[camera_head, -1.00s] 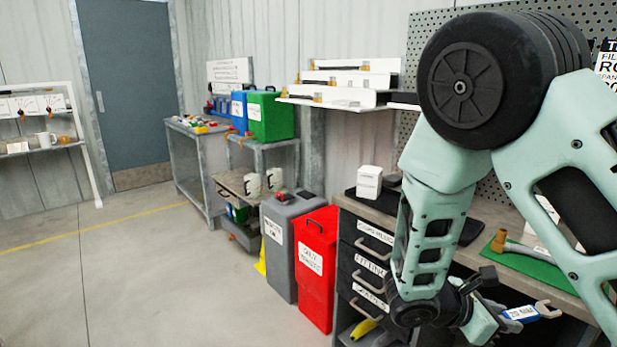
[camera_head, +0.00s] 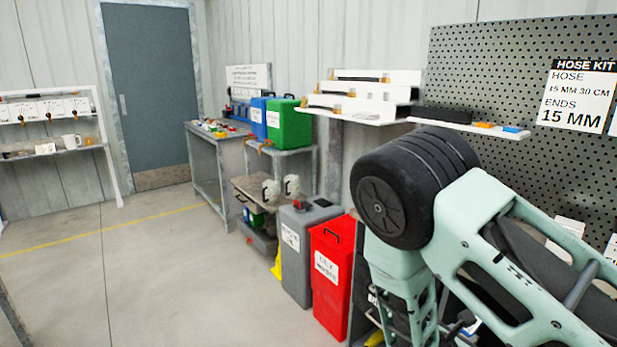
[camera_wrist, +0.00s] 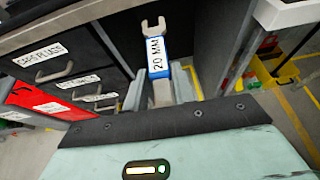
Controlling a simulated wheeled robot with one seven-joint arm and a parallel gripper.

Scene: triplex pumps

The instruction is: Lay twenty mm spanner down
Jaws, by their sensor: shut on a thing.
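The twenty mm spanner (camera_wrist: 158,57) has a grey open-ended jaw and a blue grip with a white "20 MM" label. It shows in the wrist view, pointing away from my gripper (camera_wrist: 160,92). My gripper is shut on its shaft, with a finger on each side. The spanner is held in the air in front of a dark drawer unit. The near end of the spanner is hidden by my gripper's body. In the head view my arm covers the lower right, and I cannot make out the gripper or the spanner clearly.
Labelled drawers (camera_wrist: 62,72) with handles stand left of the spanner in the wrist view. A red bin (camera_head: 331,270) and a grey bin (camera_head: 304,250) stand beside my arm. A pegboard (camera_head: 500,60) and white shelves (camera_head: 362,108) are behind. Open floor (camera_head: 150,270) lies left.

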